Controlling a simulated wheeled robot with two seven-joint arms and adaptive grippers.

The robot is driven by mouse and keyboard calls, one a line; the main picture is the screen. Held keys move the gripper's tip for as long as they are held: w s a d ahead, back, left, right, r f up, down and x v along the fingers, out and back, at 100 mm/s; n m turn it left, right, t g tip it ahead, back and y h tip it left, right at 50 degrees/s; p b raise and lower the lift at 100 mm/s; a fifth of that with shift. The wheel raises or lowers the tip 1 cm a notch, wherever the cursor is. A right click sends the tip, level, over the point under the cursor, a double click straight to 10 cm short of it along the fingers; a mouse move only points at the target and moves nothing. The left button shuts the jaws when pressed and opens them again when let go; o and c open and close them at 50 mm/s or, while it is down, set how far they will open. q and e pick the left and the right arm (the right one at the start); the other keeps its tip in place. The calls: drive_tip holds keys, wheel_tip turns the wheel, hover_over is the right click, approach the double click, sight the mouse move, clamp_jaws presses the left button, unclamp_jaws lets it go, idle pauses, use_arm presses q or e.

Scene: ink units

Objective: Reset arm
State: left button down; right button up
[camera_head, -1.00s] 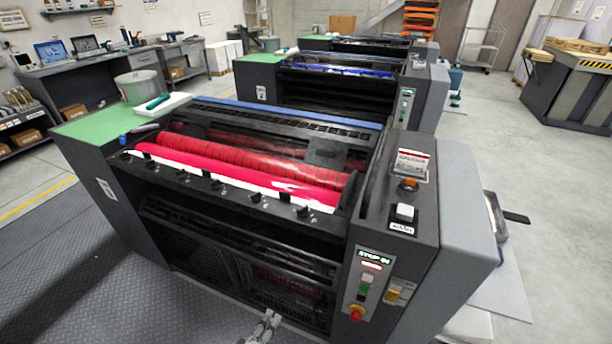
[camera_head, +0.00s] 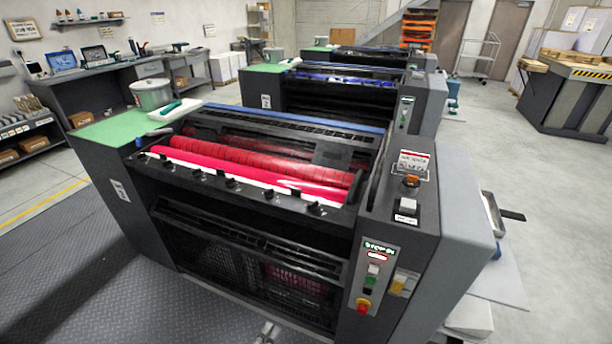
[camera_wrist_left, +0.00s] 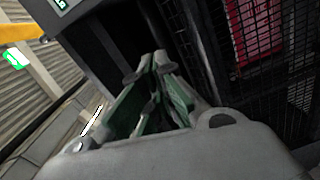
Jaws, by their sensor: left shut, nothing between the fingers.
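My left gripper (camera_head: 268,332) shows only as a small grey tip at the bottom edge of the head view, low in front of the nearest ink unit. In the left wrist view its two fingers (camera_wrist_left: 155,64) meet at their tips, with green inner parts, and hold nothing. The nearest ink unit (camera_head: 240,250) has red-magenta rollers (camera_head: 250,165) across its top. Its mesh guard (camera_wrist_left: 262,70) is at the upper right of the wrist view, apart from the fingers. My right gripper is in neither view.
A control panel (camera_head: 372,280) with buttons is on the unit's right front. A white bucket (camera_head: 151,94) stands on its green left top (camera_head: 105,130). More units stand behind, one with blue rollers (camera_head: 345,72). Dark floor plate (camera_head: 80,280) is clear at left.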

use_arm(q)
drive_tip(key=shift+s+a+m, duration=0.15)
drive_tip(key=shift+s+m, duration=0.15)
drive_tip(key=shift+s, duration=0.1)
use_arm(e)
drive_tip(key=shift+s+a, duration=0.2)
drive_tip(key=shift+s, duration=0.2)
use_arm(q)
drive_tip(key=shift+f, duration=0.1)
